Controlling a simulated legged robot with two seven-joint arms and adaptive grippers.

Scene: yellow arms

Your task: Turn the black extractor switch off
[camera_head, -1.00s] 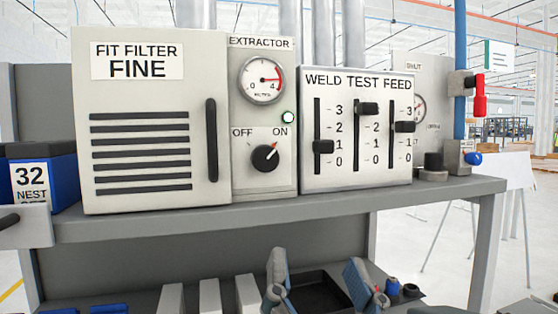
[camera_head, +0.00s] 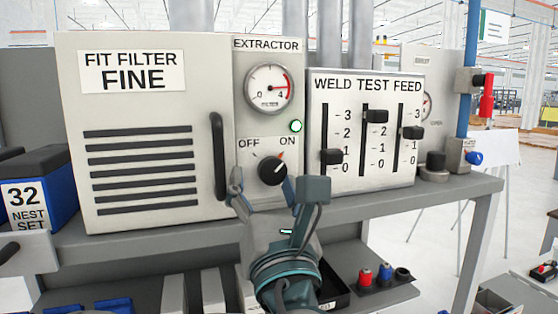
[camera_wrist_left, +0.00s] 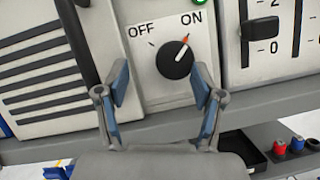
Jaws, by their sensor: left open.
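The black extractor switch (camera_head: 272,170) is a round knob on the grey extractor panel. It also shows in the left wrist view (camera_wrist_left: 175,60), its red-tipped pointer turned toward ON. A green lamp (camera_head: 296,126) is lit above it. My left gripper (camera_head: 275,188) is open just in front of and below the knob. In the left wrist view its two fingers (camera_wrist_left: 160,85) are spread, with the knob between and beyond the tips. I see no contact with the knob. My right gripper is in neither view.
A filter box (camera_head: 140,130) with a black vertical handle (camera_head: 218,155) stands close on the left. The weld test feed box (camera_head: 365,130) with sliders is on the right. Both stand on a grey shelf (camera_head: 400,200). Red and blue parts (camera_head: 365,275) lie below.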

